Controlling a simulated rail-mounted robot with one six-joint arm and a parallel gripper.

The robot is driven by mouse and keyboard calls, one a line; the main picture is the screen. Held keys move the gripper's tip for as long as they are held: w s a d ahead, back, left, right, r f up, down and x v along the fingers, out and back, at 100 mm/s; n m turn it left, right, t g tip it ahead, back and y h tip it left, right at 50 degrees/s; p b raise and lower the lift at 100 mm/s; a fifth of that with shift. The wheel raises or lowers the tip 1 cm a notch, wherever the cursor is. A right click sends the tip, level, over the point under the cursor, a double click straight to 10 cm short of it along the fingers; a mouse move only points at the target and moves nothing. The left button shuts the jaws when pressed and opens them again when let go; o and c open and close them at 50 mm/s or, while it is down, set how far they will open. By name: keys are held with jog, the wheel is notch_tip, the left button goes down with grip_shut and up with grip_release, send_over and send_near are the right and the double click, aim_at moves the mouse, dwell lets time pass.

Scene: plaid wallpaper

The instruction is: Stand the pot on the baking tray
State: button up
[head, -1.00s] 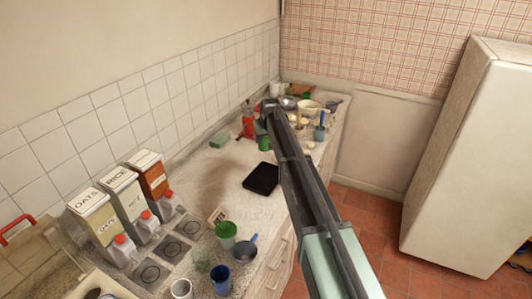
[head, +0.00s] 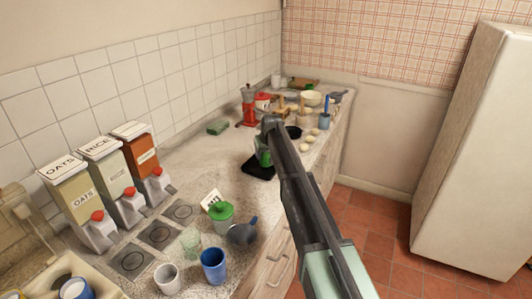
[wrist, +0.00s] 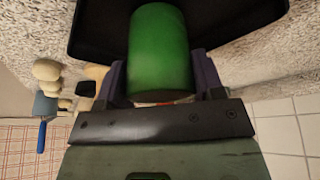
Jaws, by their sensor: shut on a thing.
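The pot is a green cylinder (wrist: 158,50), held between the two jaws of my gripper (wrist: 160,78) in the wrist view. In the head view the green pot (head: 263,153) shows beside the end of my arm, partly hidden by it. My gripper (head: 267,138) is shut on it. The baking tray (head: 257,171) is a flat black tray on the counter, directly under or behind the pot in the head view. The tray (wrist: 235,22) also fills the area behind the pot in the wrist view. I cannot tell whether the pot touches the tray.
Speckled counter left of the tray is clear.

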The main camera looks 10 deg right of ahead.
jog(key=shift+f, duration=0.2)
jog(key=o, duration=1.1)
jog(key=shift+c, duration=0.2)
jog(key=shift+r+p, duration=0.35)
jog(key=shift+p, duration=0.1)
jog(key=a+p+v, duration=0.1)
jog(key=p+v, duration=1)
jog(key=v, duration=0.1)
jog(key=s+f+m+g, duration=0.1)
jog(key=s+g, duration=0.3)
jog(key=s, duration=3.7)
jog(key=shift+d+f+m+g+h, duration=0.25)
jog(key=shift+f+m+g+h, duration=0.05)
jog(key=shift+m, duration=0.2)
